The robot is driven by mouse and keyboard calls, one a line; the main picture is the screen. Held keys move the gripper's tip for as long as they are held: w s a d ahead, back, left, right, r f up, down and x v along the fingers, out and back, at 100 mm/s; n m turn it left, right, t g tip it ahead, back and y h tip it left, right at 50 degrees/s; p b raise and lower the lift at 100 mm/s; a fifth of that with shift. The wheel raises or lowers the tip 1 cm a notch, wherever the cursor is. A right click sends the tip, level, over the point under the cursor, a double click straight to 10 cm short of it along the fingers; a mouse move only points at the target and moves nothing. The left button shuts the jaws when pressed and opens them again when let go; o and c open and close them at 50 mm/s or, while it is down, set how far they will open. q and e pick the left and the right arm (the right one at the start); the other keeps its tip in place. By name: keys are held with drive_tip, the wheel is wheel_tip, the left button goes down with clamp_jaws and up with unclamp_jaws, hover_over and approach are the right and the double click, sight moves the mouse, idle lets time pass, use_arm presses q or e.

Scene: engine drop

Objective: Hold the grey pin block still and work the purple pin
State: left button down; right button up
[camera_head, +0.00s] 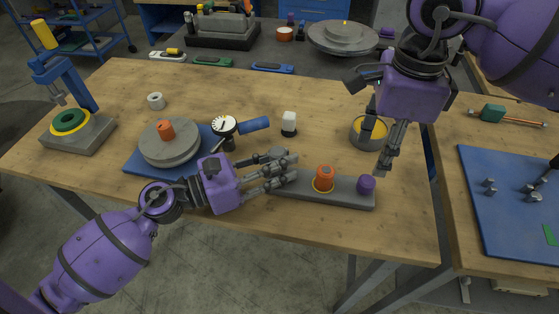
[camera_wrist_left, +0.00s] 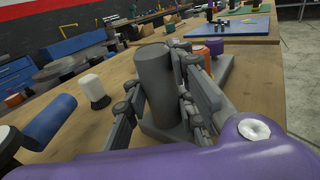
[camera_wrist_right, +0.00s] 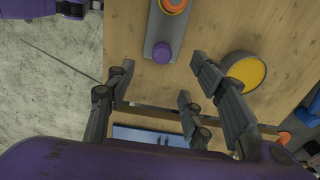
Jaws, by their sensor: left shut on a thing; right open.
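The grey pin block (camera_head: 346,196) is a long bar lying near the front edge of the wooden table. The purple pin (camera_head: 366,184) stands upright at its right end; it also shows in the right wrist view (camera_wrist_right: 162,53). An orange pin (camera_head: 324,176) with a yellow ring stands left of it. My left gripper (camera_head: 284,170) is shut on the grey post (camera_wrist_left: 155,80) at the block's left end. My right gripper (camera_head: 384,160) is open and empty, above and just right of the purple pin. In the right wrist view its fingers (camera_wrist_right: 164,83) point toward the pin without touching it.
A grey bowl with yellow inside (camera_head: 357,135) stands close behind the right gripper. The table's front right corner is clear.

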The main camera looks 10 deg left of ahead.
sight(368, 180)
drive_tip(key=shift+f, duration=4.9)
drive_tip(key=shift+w, duration=0.1)
clamp_jaws()
